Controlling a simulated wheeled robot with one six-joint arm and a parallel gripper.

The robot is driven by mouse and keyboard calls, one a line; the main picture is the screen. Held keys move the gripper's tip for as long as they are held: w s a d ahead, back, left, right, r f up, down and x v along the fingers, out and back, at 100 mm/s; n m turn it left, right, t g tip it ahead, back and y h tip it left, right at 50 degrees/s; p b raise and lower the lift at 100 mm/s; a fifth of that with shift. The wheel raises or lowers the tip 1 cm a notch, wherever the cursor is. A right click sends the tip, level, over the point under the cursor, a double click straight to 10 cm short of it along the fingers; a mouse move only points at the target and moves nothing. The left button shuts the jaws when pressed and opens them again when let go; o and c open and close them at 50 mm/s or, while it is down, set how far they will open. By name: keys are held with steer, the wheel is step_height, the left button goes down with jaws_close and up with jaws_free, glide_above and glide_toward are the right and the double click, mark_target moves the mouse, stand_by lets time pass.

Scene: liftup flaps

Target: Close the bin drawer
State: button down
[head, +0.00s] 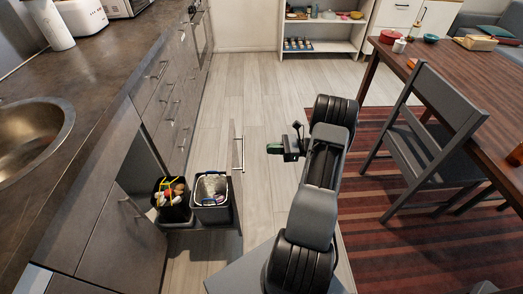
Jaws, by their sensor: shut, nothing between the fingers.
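The bin drawer (237,185) stands pulled out from the counter base at the left. Its upright front panel is seen nearly edge-on, with a metal bar handle (239,155) on its right face. Two dark bins sit behind the panel: the left bin (174,212) holds mixed waste, and the right bin (211,214) has a pale liner. My gripper (271,148) is to the right of the panel and handle, pointing left, with a visible gap between. It is shut and empty.
Grey cabinets with bar handles (158,70) line the left under a dark countertop (80,85) with a sink (30,138). A grey chair (425,130) and wooden table (465,80) stand at the right on a striped rug (400,235). Floor beyond the drawer is clear.

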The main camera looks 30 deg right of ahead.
mark_target(232, 150)
steer(key=b+x, duration=0.1)
steer(key=x, duration=1.1)
steer(key=shift+a, duration=0.2)
